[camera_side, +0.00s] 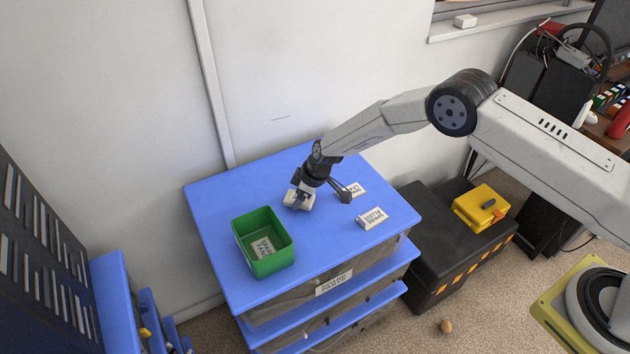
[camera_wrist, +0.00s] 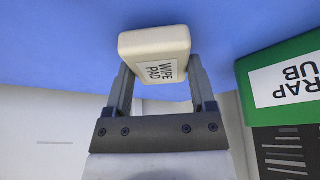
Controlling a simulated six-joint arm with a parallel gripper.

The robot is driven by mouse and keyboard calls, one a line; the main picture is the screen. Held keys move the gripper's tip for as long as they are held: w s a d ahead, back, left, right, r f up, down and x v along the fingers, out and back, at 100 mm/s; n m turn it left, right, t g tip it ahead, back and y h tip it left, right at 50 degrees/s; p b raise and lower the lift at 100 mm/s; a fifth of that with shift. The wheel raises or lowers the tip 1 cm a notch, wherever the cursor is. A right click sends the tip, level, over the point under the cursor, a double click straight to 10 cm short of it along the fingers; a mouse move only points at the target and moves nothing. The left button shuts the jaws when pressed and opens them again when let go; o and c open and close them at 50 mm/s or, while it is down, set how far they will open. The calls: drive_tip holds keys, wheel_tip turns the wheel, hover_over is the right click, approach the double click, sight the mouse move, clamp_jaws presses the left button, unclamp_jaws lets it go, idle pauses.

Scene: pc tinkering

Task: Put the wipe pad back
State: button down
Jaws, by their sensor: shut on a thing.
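The wipe pad is a cream block labelled "WIPE PAD" (camera_wrist: 155,52) in the wrist view. My gripper (camera_wrist: 158,76) is shut on it, one finger on each side. In the side view my gripper (camera_side: 301,190) points down over the blue top, and the pale pad (camera_side: 298,202) shows at its tips, partly covered by the fingers. The pad is right of and behind the green bin (camera_side: 240,233). I cannot tell whether it touches the blue top.
The blue cart top (camera_side: 213,200) has free room at its back left. A white labelled block (camera_side: 372,217) lies near its right edge, and another (camera_side: 356,189) lies behind it. In the wrist view the green bin (camera_wrist: 243,68) is at the right. A yellow case (camera_side: 480,206) sits on a black box.

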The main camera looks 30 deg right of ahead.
drive_tip(key=shift+f, duration=0.3)
drive_tip(key=shift+c, duration=1.2)
unclamp_jaws()
drive_tip(key=shift+o, duration=1.2)
drive_tip(key=shift+r, duration=0.1)
drive_tip(key=shift+v, duration=3.4)
drive_tip(key=shift+s+d+r, duration=0.15)
drive_tip(key=shift+d+r, duration=0.05)
drive_tip(key=shift+r, duration=0.25)
